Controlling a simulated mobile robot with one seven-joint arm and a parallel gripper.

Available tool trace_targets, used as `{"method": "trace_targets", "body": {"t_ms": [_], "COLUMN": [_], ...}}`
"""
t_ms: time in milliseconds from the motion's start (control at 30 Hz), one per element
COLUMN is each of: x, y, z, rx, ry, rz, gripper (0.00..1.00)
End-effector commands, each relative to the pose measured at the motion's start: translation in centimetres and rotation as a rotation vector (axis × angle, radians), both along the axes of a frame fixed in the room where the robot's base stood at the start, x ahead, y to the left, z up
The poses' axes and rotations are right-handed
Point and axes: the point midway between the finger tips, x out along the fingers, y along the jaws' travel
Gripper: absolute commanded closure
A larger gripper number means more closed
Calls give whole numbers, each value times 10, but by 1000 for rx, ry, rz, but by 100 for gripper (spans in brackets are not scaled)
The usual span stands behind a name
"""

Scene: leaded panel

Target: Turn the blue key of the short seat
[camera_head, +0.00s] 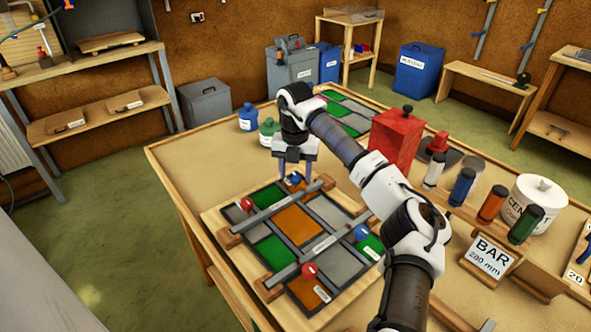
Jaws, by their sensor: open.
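The leaded panel (348,264) lies on a wooden board on the workbench, with orange, green and grey panes. Two grey bars cross it. Another blue key (361,232) is on the right, near the nearer bar. A red key (247,204) and a second red key (309,270) are at the left and front. My gripper (294,178) points down with its open fingers at the far blue key; I cannot tell whether they touch it. The small labels are unreadable, so the short seat is unclear.
A red box (397,140) stands behind my arm. Coloured cylinders (462,187) stand in a wooden rack by a white pot (533,202) and a BAR 280 mm sign (489,258). Blue (248,117) and green (269,132) bottles stand at the back left. The bench's left side is clear.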

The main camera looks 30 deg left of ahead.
Motion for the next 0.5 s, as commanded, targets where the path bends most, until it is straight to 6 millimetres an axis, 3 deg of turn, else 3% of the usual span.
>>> {"method": "trace_targets", "body": {"t_ms": [367, 500], "x": [0, 0], "y": [0, 0], "z": [-6, -6], "rx": [1, 0], "ry": [-2, -1], "rz": [0, 0], "gripper": [50, 68]}}
